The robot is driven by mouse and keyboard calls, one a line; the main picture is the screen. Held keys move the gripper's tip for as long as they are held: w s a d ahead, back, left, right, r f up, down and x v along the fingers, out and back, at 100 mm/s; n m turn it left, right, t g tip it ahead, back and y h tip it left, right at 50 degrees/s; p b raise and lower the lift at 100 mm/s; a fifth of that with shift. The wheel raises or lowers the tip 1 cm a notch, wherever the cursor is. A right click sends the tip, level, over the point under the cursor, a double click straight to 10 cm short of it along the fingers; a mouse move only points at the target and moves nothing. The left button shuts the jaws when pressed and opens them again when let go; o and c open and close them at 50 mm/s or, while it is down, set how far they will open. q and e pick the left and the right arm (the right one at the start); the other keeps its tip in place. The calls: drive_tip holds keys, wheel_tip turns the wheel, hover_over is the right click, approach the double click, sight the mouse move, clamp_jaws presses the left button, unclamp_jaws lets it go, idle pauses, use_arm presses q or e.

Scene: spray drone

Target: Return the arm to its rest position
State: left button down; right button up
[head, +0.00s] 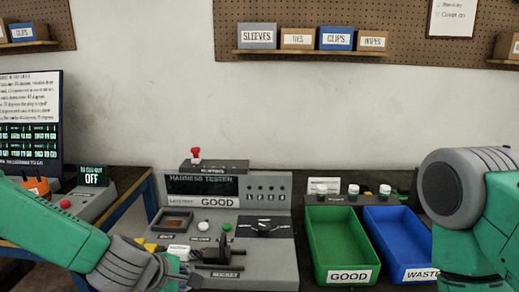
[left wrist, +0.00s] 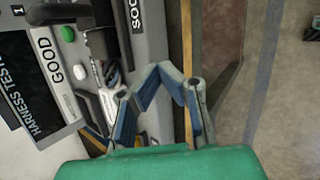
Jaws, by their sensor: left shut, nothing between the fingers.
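My left arm comes in from the left in the head view. Its left gripper (head: 178,268) is low beside the front left of the harness tester (head: 270,190), partly hidden by my own wrist. In the left wrist view the left gripper (left wrist: 168,78) is shut with its blue-grey fingers together and nothing between them. The tester's panel with the socket label (left wrist: 137,18) lies beyond the fingers. My right arm shows at the right edge of the head view; its gripper is out of frame.
A green bin (head: 313,253) marked GOOD and a blue bin (head: 375,223) marked WASTE stand right of the tester. A box reading OFF (head: 91,197) and a screen (head: 30,120) are at left. A shelf (head: 300,53) of labelled boxes hangs behind. Floor (left wrist: 285,90) lies beyond the bench edge.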

use_arm(q)
drive_tip(key=s+a+f+m+g+y+b, duration=0.1)
drive_tip(key=s+a+f+m+g, duration=0.1)
drive_tip(key=s+f+m, duration=0.5)
drive_tip(key=s+a+f+m+g+y+b, duration=0.1)
drive_tip(key=s+a+f+m+g, duration=0.15)
drive_tip(key=s+f, duration=0.75)
drive_tip(key=s+a+f+m+g, duration=0.1)
drive_tip(key=s+a+m, duration=0.2)
drive_tip(key=s, duration=0.4)
drive_tip(key=s+a+f+m+y, duration=0.1)
drive_tip(key=s+a+f+m, duration=0.1)
drive_tip(key=s+a+m, duration=0.2)
drive_tip(key=s+m, duration=0.2)
drive_tip(key=s, duration=0.1)
drive_tip(key=shift+s+a+g, duration=0.15)
drive_tip(key=shift+a+g, duration=0.15)
drive_tip(key=shift+g, duration=0.05)
